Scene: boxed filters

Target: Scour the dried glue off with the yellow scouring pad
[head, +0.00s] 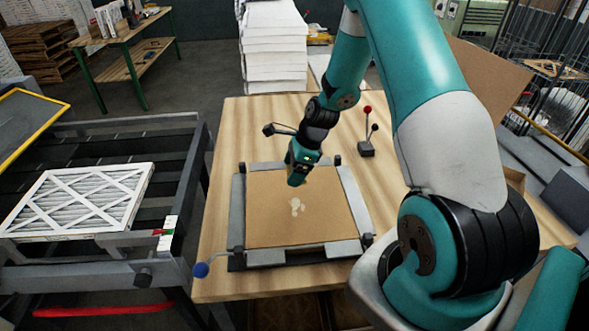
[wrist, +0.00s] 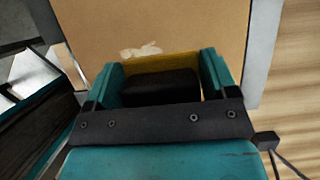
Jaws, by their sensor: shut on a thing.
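The dried glue (head: 297,206) is a pale patch near the middle of a brown cardboard sheet (head: 270,225). The sheet lies in a grey clamping frame (head: 238,215) on the wooden table. In the wrist view the glue (wrist: 141,52) shows just beyond my fingertips. My gripper (head: 297,180) points down over the far part of the sheet, a little beyond the glue. It is shut on the yellow scouring pad (wrist: 160,60), which shows as a yellow strip between the fingers (wrist: 163,75). Whether the pad touches the cardboard I cannot tell.
A blue-knobbed lever (head: 201,270) sticks out at the frame's front left. A small lever box with a red knob (head: 366,148) stands right of the frame. A conveyor with a white pleated filter (head: 80,200) is at left. The table (head: 215,235) has bare wood around the frame.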

